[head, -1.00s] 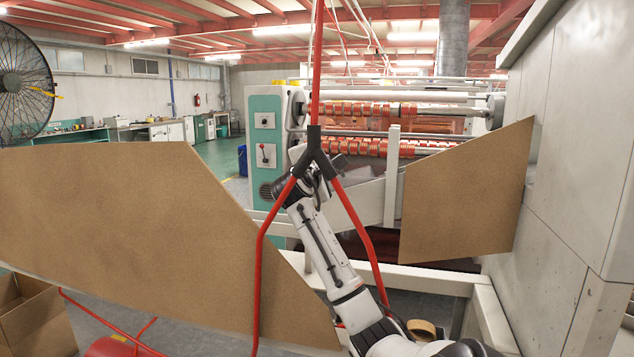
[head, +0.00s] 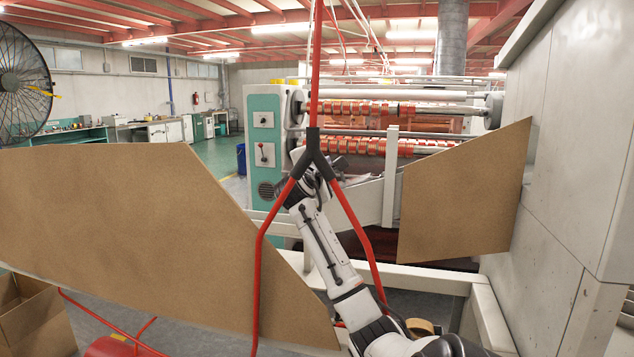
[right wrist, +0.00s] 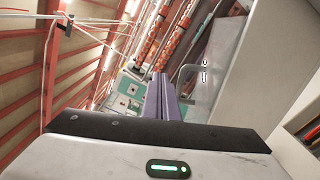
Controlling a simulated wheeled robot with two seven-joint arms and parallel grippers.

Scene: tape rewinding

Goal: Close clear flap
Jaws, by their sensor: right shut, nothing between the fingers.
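The rewinding machine (head: 266,125) has a green and white end panel on its left and rows of red-orange tape rolls (head: 362,108) on horizontal bars. A grey bent bar like a handle (right wrist: 183,78) shows in the right wrist view, just right of the fingers. My right gripper (right wrist: 163,98) is shut, with its purple fingers together and empty, pointing toward the machine. In the head view my right arm reaches up to the machine's front, its gripper partly hidden behind the red frame. My left gripper is not in view.
A red tubular frame with a black joint (head: 313,150) hangs in front of my arm. Brown boards stand at the left (head: 130,220) and right (head: 465,195). A grey cabinet wall (head: 570,150) closes the right side. An open cardboard box (head: 40,320) sits lower left.

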